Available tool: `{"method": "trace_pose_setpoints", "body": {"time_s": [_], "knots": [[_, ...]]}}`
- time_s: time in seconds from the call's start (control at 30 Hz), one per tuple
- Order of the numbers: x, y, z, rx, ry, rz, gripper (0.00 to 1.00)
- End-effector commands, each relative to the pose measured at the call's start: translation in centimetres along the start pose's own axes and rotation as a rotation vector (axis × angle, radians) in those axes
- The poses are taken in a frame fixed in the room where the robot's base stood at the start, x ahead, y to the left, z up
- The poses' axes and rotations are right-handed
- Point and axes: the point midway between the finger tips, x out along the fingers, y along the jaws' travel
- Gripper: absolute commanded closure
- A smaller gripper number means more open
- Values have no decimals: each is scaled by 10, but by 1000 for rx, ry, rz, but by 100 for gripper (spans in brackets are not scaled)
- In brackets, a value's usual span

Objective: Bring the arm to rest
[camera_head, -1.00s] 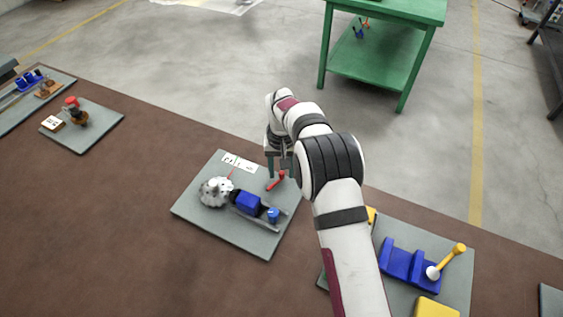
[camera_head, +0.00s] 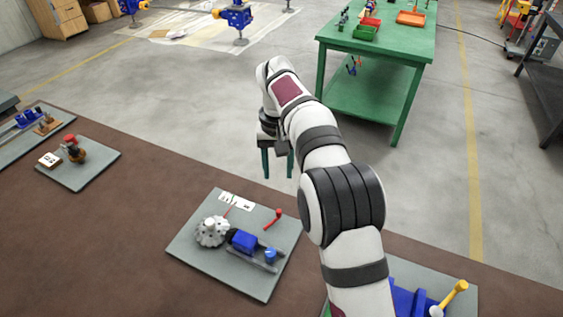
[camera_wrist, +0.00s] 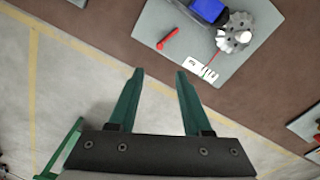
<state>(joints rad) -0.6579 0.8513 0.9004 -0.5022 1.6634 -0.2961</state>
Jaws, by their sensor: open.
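My gripper (camera_head: 277,164) is open and empty, its two green fingers pointing down. In the head view it is raised above and beyond the far edge of the brown table (camera_head: 110,235). In the wrist view its fingers (camera_wrist: 155,85) are spread apart with only floor and table edge between and beyond them. The nearest station is a grey plate (camera_head: 190,253) with a white studded wheel (camera_head: 213,231), a blue block (camera_head: 243,240) and a red handle (camera_head: 273,218). The gripper is clear of all of these.
A plate with a blue fixture and a yellow-knobbed lever (camera_head: 455,293) lies at right, partly hidden by my arm. A plate with a red-topped part (camera_head: 70,141) lies at left. A green bench (camera_head: 385,45) with trays stands beyond the table. Floor between is free.

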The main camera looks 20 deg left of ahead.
Motion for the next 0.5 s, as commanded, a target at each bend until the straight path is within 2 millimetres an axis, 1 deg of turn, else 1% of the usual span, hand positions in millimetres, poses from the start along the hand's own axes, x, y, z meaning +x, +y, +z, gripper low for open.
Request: {"method": "trace_pose_setpoints", "body": {"time_s": [0.1,0.17,0.23,0.27,0.3,0.37,0.4,0.47,0.5], "knots": [[0,0,0,0,0,0,51],[-3,4,2,8,0,-1,51],[-18,22,12,55,-1,-10,51],[-28,36,22,91,-2,-16,51],[-45,59,42,152,-4,-26,51],[-68,96,86,271,-8,-46,51],[-80,118,123,356,-11,-61,51],[-88,139,181,483,-14,-84,51],[-87,148,220,564,-16,-97,51]]}}
